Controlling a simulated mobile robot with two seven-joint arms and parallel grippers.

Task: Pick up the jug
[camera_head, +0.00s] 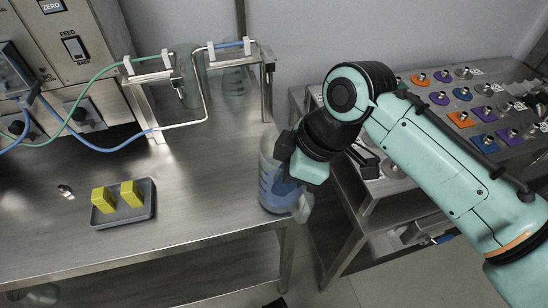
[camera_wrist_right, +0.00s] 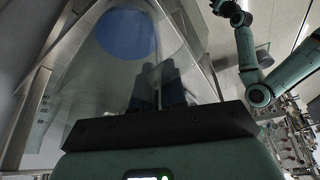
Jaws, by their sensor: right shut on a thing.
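The jug (camera_head: 268,185) is clear with blue liquid in it. It is upright at the right front corner of the steel bench (camera_head: 200,200) in the head view. I cannot tell whether its base touches the bench. My right gripper (camera_head: 287,180) is shut on the jug from the right side, and the gripper and wrist hide part of it. In the right wrist view, clear walls and a blue round patch of the jug (camera_wrist_right: 125,33) show beyond the dark fingers (camera_wrist_right: 158,85).
A grey tray (camera_head: 145,212) with two yellow blocks (camera_head: 131,193) lies on the bench. Behind the jug stand a metal tube rack (camera_head: 265,55) and clear vessels (camera_head: 233,85). A control panel (camera_head: 75,50) is at left. A bench of coloured fittings (camera_head: 460,119) is at right.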

